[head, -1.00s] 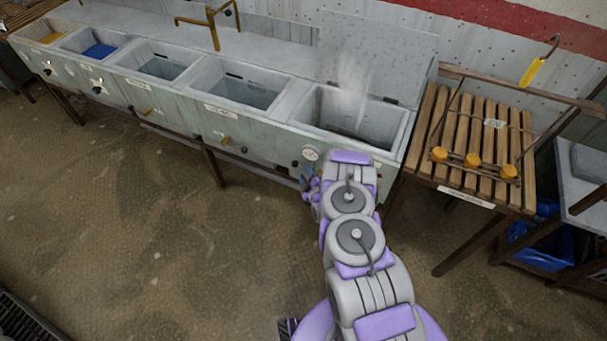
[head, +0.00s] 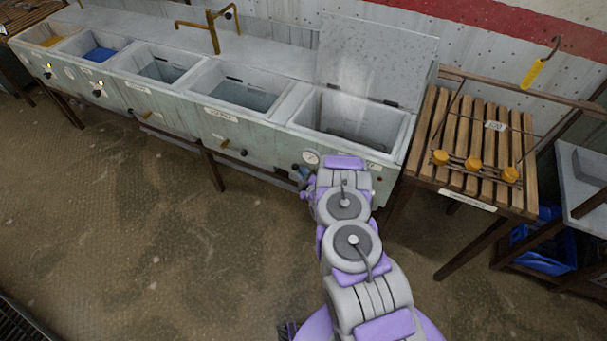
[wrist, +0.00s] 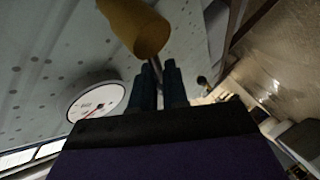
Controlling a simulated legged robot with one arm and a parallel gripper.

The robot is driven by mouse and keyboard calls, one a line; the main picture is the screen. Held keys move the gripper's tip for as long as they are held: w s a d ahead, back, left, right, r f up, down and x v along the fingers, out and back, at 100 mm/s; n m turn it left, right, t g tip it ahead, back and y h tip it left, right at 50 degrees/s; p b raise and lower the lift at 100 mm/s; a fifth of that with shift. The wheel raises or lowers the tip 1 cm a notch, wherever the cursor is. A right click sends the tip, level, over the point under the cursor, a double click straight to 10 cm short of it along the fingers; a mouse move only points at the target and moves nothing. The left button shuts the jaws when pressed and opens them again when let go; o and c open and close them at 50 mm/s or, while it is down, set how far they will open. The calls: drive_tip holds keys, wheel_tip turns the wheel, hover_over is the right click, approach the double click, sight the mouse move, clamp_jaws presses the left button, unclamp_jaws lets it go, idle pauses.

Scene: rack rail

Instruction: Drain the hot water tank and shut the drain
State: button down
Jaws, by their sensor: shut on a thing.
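The hot water tank (head: 300,118) is the right-hand basin of the long grey bench in the head view. Its perforated lid (head: 365,65) stands open, and faint steam rises inside over a dark bottom. A dial gauge (head: 311,157) is on its front; it also shows in the wrist view (wrist: 97,101). In the wrist view a yellow-capped drain handle (wrist: 137,28) has a thin metal stem running down to my gripper (wrist: 158,75), whose dark fingers are closed around it. In the head view my gripper (head: 305,185) is at the tank's front, and my arm hides the handle.
More basins stand to the left, including one with water (head: 245,95) and one with blue content (head: 100,53). A brass tap (head: 213,30) is behind them. A slatted wooden rack (head: 475,150) with yellow knobs stands close on the right. The floor in front is clear.

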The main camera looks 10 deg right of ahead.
idle(0.6)
drive_tip(key=shift+s+d+r+m+t+y+p, duration=0.15)
drive_tip(key=shift+r+m+t+y+p, duration=0.15)
drive_tip(key=shift+m+t+p, duration=0.25)
drive_tip(key=shift+s+d+r+m+t+y+p, duration=0.2)
drive_tip(key=shift+r+m+t+p, duration=0.2)
drive_tip(key=shift+t+p, duration=0.2)
drive_tip(key=c, duration=1.2)
unclamp_jaws()
drive_tip(key=shift+w, duration=0.1)
drive_tip(key=shift+o, duration=0.2)
